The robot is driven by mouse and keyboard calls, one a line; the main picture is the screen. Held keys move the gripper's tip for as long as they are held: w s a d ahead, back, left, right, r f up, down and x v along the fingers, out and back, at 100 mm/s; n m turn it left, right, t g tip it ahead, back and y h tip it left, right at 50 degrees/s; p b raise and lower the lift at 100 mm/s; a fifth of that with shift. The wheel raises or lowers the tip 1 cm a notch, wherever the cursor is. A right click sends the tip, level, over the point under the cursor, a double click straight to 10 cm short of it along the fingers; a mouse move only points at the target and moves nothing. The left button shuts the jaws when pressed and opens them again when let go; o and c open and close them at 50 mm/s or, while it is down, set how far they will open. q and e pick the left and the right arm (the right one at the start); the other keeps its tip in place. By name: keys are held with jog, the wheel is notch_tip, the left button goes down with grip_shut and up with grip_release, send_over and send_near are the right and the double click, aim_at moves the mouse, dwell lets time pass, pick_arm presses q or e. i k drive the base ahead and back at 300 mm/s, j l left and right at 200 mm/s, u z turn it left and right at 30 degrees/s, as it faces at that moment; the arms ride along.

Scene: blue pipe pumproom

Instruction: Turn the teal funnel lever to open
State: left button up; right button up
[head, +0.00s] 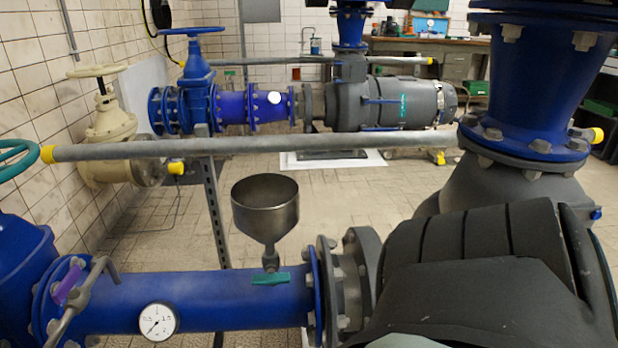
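The teal lever (271,279) sits at the foot of the grey metal funnel (266,210), just above the blue pipe (205,298). The lever lies roughly level, crosswise to the funnel's upright stem. The funnel is upright, with its wide bowl opening upward and a small valve body (270,261) under its cone. Neither of my grippers shows in the head view, so nothing is seen touching the lever.
A round gauge (157,321) is on the blue pipe. A purple-handled valve (69,284) with a bent metal pipe is at left. A grey rail (290,144) with yellow ends crosses behind the funnel. Bolted flanges (350,280) and a dark pump body (480,275) stand right.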

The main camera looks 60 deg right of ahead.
aim_at(272, 277)
jog(key=i+z, duration=0.1)
jog(key=z, duration=1.55)
jog(key=k+j+u, duration=0.15)
jog(key=u, duration=0.2)
jog(key=k+j+u, duration=0.15)
jog(key=u, duration=0.15)
